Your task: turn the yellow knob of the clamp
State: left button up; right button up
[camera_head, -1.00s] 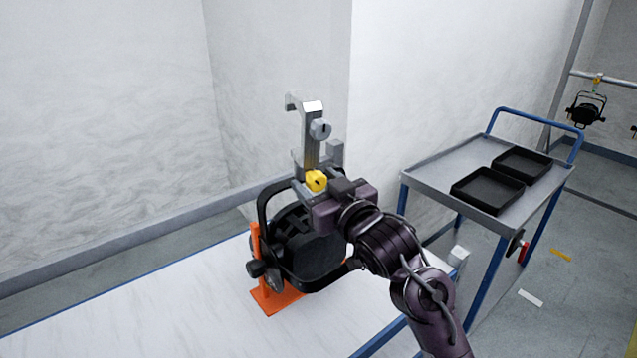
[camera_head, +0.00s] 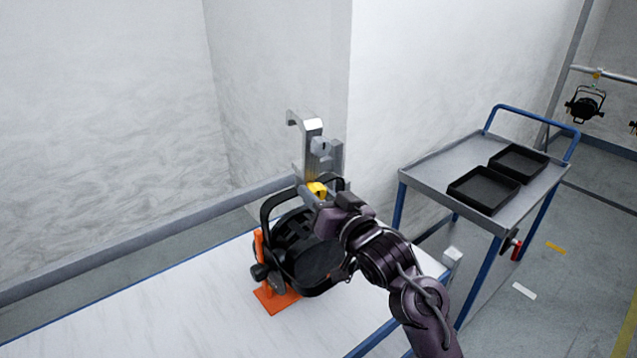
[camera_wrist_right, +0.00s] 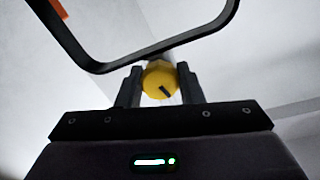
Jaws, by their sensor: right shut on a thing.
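The yellow knob (camera_head: 317,189) sits low on the grey hook clamp (camera_head: 312,150), at the top of the black par can's yoke. My right gripper (camera_head: 318,194) is at the knob. In the right wrist view the yellow knob (camera_wrist_right: 160,79), with a dark mark on its face, lies between the two fingers of my right gripper (camera_wrist_right: 160,88), which is shut on it. The black par can (camera_head: 300,245) rests in an orange stand (camera_head: 277,300) on the white table. My gripper hides part of the knob and clamp in the head view. My left gripper is out of view.
The white table (camera_head: 150,310) is clear left of the stand. A grey cart (camera_head: 440,170) with two black trays (camera_head: 484,188) stands to the right. Another lamp (camera_head: 585,105) hangs from a rail at the far right. A wall stands behind the clamp.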

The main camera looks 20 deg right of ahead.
jog(key=o, duration=1)
jog(key=shift+s+d+f, duration=0.1)
jog(key=shift+s, duration=0.2)
jog(key=b+v, duration=0.2)
jog(key=v, duration=0.5)
jog(key=shift+s, duration=0.1)
